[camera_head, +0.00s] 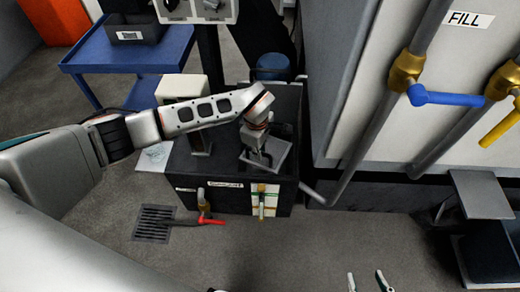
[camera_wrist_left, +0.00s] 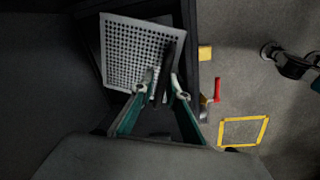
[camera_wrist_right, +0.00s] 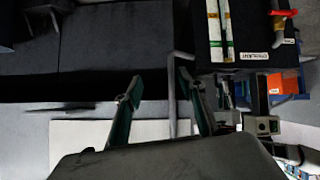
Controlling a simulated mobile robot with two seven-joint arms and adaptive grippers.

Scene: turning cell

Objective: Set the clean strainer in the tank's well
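The strainer (camera_head: 279,153) is a pale grey perforated plate with an upright handle, over the top of the dark tank (camera_head: 230,202). Its holes show in the left wrist view (camera_wrist_left: 128,58), where it sits turned slightly against the tank's dark edges. My left gripper (camera_head: 264,150) reaches over the tank from the left. Its fingers (camera_wrist_left: 163,84) are close together on the strainer's dark handle. The well is hidden beneath the plate, and I cannot tell whether the plate touches the tank. My right gripper (camera_head: 367,281) is open and empty over the floor, away from the tank (camera_wrist_right: 222,48).
A floor drain (camera_head: 153,224) lies at front left. The machine (camera_head: 350,75) with blue (camera_head: 445,98) and yellow valve handles stands right. A blue cart (camera_head: 165,55) stands behind left.

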